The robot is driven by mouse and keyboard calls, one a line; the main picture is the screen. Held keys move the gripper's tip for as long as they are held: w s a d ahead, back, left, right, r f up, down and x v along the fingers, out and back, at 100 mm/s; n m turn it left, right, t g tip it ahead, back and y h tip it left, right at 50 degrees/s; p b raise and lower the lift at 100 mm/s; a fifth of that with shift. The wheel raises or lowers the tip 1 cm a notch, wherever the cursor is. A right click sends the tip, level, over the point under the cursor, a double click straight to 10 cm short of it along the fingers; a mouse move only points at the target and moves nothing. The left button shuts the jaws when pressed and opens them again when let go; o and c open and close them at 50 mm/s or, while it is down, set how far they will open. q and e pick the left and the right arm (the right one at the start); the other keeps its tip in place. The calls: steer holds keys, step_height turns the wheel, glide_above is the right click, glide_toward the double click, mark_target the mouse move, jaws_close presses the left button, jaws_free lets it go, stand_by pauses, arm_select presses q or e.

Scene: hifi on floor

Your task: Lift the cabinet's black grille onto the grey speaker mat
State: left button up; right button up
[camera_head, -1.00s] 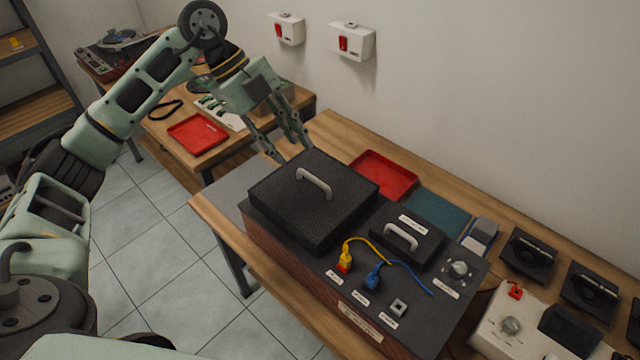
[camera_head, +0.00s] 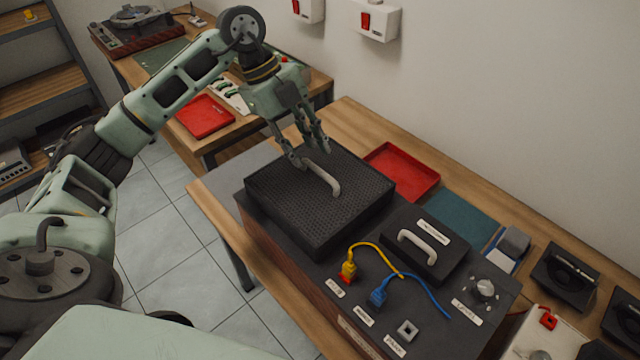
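The black grille (camera_head: 285,205) is a perforated square cover with a white bar handle (camera_head: 325,180). It lies on the left part of the dark cabinet top (camera_head: 420,295). My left gripper (camera_head: 309,157) is above the grille at the far end of the handle. Its fingers are spread and pointing down, with the tips close to the handle; I cannot tell whether they touch it. A flat grey mat (camera_head: 232,177) shows on the table beyond the left end of the cabinet, partly hidden by the cabinet and grille. My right gripper is not in view.
A smaller black cover (camera_head: 440,262) with a handle, yellow (camera_head: 350,265) and blue (camera_head: 380,292) plugs with cables and a knob (camera_head: 485,290) occupy the cabinet's right part. A red tray (camera_head: 402,172) and teal mat (camera_head: 462,218) lie behind it. The wall stands behind.

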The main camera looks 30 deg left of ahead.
mark_target(316, 167)
arm_select(q)
steer(key=x, duration=0.2)
steer(key=p+x, duration=0.1)
steer(key=shift+s+d+f, duration=0.1)
steer(key=shift+d+f, duration=0.15)
steer(key=shift+d, duration=0.2)
steer(key=shift+d+f, duration=0.15)
steer(key=shift+f, duration=0.25)
jaws_close()
